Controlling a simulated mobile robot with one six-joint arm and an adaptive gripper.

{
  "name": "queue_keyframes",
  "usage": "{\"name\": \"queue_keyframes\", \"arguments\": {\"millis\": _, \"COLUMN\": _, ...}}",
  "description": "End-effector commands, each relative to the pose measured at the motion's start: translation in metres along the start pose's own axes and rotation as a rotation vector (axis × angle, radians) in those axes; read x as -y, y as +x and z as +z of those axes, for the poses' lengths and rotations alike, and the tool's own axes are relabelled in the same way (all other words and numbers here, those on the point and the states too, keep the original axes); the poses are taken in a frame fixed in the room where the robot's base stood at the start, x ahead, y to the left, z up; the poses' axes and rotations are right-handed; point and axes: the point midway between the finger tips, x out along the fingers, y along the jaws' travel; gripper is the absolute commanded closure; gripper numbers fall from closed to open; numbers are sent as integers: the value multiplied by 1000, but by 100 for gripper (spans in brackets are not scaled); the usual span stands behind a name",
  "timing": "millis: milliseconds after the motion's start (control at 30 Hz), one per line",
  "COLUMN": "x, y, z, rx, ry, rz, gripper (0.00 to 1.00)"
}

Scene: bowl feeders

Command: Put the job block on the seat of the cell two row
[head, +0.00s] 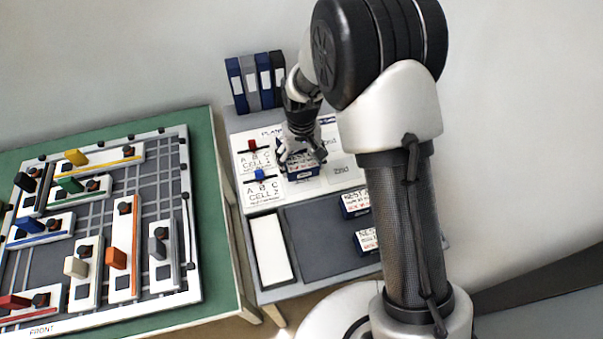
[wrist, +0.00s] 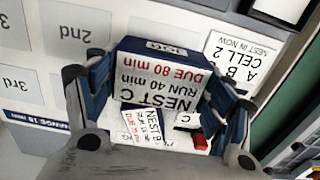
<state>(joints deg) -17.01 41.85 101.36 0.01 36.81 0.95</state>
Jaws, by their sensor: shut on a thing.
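The job block (wrist: 165,75) is dark blue with a white face reading NEST C, RUN 40 min, DUE 80 min. My gripper (wrist: 158,105) is shut on it, a finger at each side. In the head view the block (head: 301,169) is under my gripper (head: 302,152), over the white planning board. The cell two card (head: 262,190), with a blue peg (head: 259,174), is just left of it; the card also shows in the wrist view (wrist: 236,62). The seat marked 2nd (head: 345,171) is to its right. The block hides what is beneath it; I cannot tell whether it touches the board.
Two more labelled blue blocks (head: 356,204) (head: 367,240) stand on the dark tray (head: 310,240). A red peg (head: 255,145) is on the card above cell two. Binders (head: 256,82) stand behind. A green table (head: 222,235) with a layout board is at left.

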Motion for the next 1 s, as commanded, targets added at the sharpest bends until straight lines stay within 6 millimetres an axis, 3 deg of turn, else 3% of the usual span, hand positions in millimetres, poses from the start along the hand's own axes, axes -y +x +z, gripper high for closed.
{"name": "queue_keyframes", "arguments": {"millis": 167, "x": 0, "y": 14, "z": 0, "rx": -1, "ry": 0, "rz": 0, "gripper": 53}}
{"name": "queue_keyframes", "arguments": {"millis": 367, "x": 0, "y": 44, "z": 0, "rx": 0, "ry": 0, "rz": 0, "gripper": 53}}
{"name": "queue_keyframes", "arguments": {"millis": 800, "x": 0, "y": 50, "z": 0, "rx": -2, "ry": 0, "rz": 0, "gripper": 53}}
{"name": "queue_keyframes", "arguments": {"millis": 833, "x": 0, "y": 49, "z": 0, "rx": -1, "ry": 0, "rz": 0, "gripper": 23}}
{"name": "queue_keyframes", "arguments": {"millis": 1000, "x": 0, "y": 48, "z": 0, "rx": -1, "ry": 0, "rz": 0, "gripper": 12}}
